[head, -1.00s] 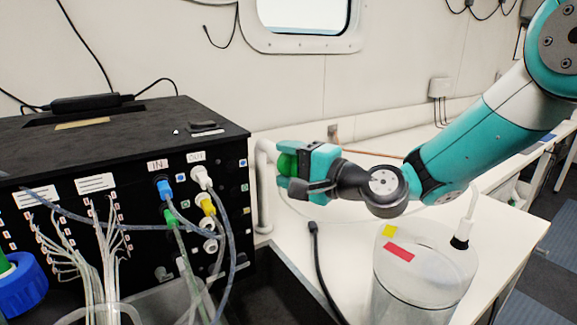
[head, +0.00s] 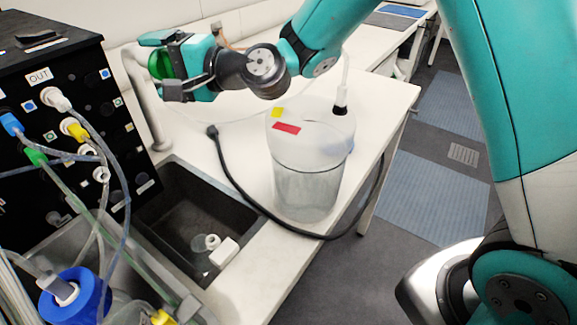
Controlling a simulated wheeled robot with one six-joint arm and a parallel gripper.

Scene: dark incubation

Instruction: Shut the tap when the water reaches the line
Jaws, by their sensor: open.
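The tap is a pale bent pipe (head: 150,110) rising at the back of the dark sink (head: 178,196), beside the black box. A round green part (head: 160,64), which looks like the tap's knob, shows between the fingers of my gripper (head: 163,67). The jaws are open around it; I cannot tell whether they touch it. A small clear cup (head: 201,243) and a white block (head: 224,252) are in the sink near its front right edge. I cannot make out water, a stream or a fill line.
A large clear lidded jar (head: 308,190) with red and yellow labels stands on the white bench right of the sink. A black cable (head: 232,180) loops around it. The black box (head: 60,130) with plugged tubes and a blue-capped bottle (head: 75,295) crowd the left.

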